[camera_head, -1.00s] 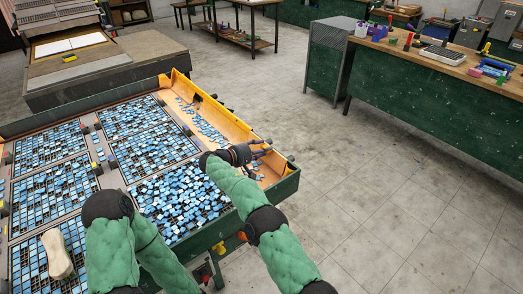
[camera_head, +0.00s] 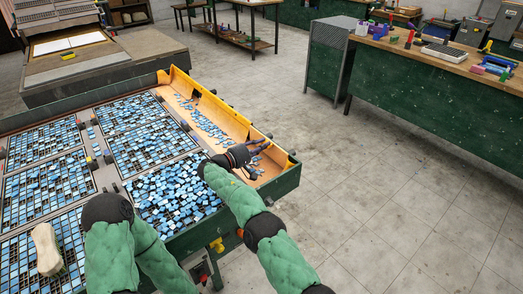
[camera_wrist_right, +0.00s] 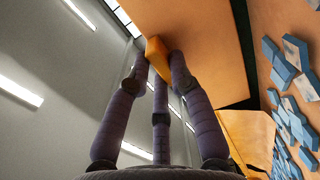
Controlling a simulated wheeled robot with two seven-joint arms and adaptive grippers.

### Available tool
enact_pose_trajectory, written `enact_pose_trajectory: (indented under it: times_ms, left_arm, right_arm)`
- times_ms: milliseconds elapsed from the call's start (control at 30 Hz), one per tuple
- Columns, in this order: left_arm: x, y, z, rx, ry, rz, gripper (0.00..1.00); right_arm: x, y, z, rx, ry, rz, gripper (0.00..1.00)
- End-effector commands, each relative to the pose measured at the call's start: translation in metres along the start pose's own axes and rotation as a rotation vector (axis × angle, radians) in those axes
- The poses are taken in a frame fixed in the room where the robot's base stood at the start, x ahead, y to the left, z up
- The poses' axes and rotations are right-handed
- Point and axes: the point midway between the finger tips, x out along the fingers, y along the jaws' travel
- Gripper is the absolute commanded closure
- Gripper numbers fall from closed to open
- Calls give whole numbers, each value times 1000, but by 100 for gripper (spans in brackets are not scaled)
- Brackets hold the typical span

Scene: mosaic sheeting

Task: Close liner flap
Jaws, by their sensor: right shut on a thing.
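The liner flap (camera_head: 222,110) is the orange-yellow wall along the right side of the tile table. It stands tilted outward beside a tan trough. My right gripper (camera_head: 264,147) is at the near part of the trough, by the flap's edge. In the right wrist view its fingers (camera_wrist_right: 160,62) are shut on an orange tab (camera_wrist_right: 156,55) at the edge of an orange panel (camera_wrist_right: 200,35). Loose blue tile pieces (camera_head: 208,125) lie in the trough, and they also show in the right wrist view (camera_wrist_right: 292,60). My left gripper is out of view.
The table carries several grids of blue tiles (camera_head: 150,145), with a heaped pile (camera_head: 175,190) at the near right. A pale brush-like object (camera_head: 45,248) lies at left. A green workbench (camera_head: 430,95) stands at the right. The floor (camera_head: 370,190) between is clear.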

Motion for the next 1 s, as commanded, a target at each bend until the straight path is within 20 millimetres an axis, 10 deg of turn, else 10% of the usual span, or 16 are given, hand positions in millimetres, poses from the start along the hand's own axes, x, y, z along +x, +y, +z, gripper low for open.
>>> enact_pose_trajectory:
  times_ms: [467,500,567,1000]
  left_arm:
    - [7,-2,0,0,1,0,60]
    - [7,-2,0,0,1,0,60]
    - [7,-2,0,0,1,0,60]
    - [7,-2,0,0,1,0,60]
  right_arm:
    - [0,-3,0,-2,1,35,100]
    - [0,-3,0,-2,1,35,70]
    - [0,-3,0,-2,1,35,54]
    - [-7,-2,0,-1,1,36,54]
